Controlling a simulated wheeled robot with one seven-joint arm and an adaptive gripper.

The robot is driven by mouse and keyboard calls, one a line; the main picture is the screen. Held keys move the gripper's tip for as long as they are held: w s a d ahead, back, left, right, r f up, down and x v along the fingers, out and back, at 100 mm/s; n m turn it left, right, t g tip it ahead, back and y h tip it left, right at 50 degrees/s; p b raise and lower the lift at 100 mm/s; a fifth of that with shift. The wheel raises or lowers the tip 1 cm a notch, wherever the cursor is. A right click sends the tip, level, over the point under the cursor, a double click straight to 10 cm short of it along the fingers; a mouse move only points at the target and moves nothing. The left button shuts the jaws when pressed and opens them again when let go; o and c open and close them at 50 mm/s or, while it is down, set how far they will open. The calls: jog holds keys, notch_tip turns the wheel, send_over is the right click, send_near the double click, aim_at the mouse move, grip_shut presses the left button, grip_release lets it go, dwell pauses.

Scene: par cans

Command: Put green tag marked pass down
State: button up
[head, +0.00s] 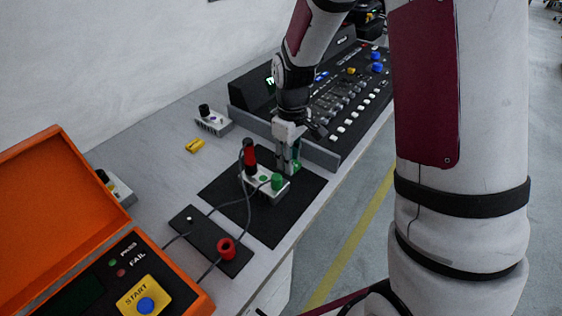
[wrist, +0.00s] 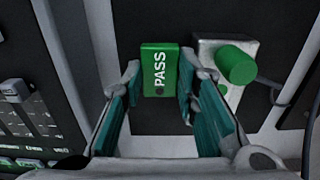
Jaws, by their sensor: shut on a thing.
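The green tag marked PASS (wrist: 160,70) sits between my fingertips in the wrist view. My gripper (wrist: 160,88) is shut on it. In the head view my gripper (head: 288,150) is low over the black mat (head: 270,225), behind the grey box, and only a green edge of the tag (head: 297,160) shows. Beside the tag is a grey box (head: 260,190) with a green plug (head: 277,182) and a red and black plug (head: 249,155). Whether the tag touches the mat cannot be told.
An orange tester case (head: 60,200) stands open at the left. A black plate with a red ring (head: 226,248) lies in front of the mat, with cables to the box. A yellow piece (head: 195,145) lies behind. A lighting console (head: 350,95) stands at the back right.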

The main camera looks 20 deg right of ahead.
jog(key=w, duration=0.1)
jog(key=w+a, duration=0.1)
jog(key=w, duration=0.1)
jog(key=shift+f, duration=0.2)
jog(key=shift+w+f, duration=0.1)
jog(key=shift+f, duration=1.6)
jog(key=shift+f+b, duration=0.1)
jog(key=shift+b, duration=0.2)
jog(key=o, duration=0.6)
jog(key=shift+f, duration=0.1)
jog(key=shift+o, duration=0.2)
